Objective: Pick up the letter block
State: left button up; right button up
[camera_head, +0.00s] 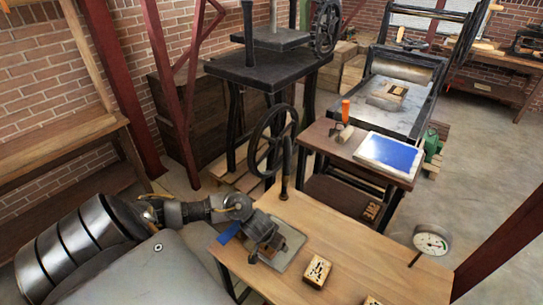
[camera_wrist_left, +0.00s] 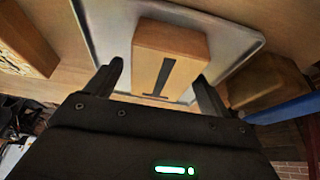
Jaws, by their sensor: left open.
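The letter block (camera_wrist_left: 190,45) is a light wooden block with a dark letter-like mark on its facing side. In the left wrist view it rests on a pale grey tray (camera_wrist_left: 107,20), between the two fingers of my left gripper (camera_wrist_left: 160,82). The fingers are apart, with a gap visible on the left side; whether either touches the block is unclear. In the head view my left gripper (camera_head: 266,245) is low over the tray (camera_head: 293,240) on the wooden table and largely hides the block. My right gripper is not in view.
Another carved block (camera_head: 317,270) stands on the table (camera_head: 385,265) right of the tray, and one more (camera_head: 372,300) is cut off at the bottom edge. A handwheel press (camera_head: 270,70) stands behind. A dial scale (camera_head: 432,240) is at the right.

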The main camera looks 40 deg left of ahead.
pick_arm(q)
jog(key=c, duration=1.2)
jog(key=shift+r, duration=0.1)
jog(key=shift+r+p, duration=0.4)
jog(key=shift+r, duration=0.15)
notch_tip(320, 180, up, 3)
jog(key=shift+d+f+p, duration=0.1)
jog(key=shift+p, duration=0.7)
jog(key=s+d+r+p, duration=0.1)
jog(key=r, duration=0.1)
jog(key=s+d+r+p, duration=0.1)
jog(key=p, duration=0.1)
jog(key=s+d+r+p, duration=0.1)
jog(key=r, duration=0.1)
jog(key=shift+d+r+p, duration=0.15)
jog(key=shift+r+p, duration=0.15)
jog(key=shift+p, duration=0.1)
jog(key=s+d+r+p, duration=0.3)
jog(key=s+d+p, duration=0.2)
jog(key=s+d, duration=0.1)
jog(key=shift+s+d+r, duration=0.15)
jog(key=shift+d+r, duration=0.05)
jog(key=shift+d, duration=0.3)
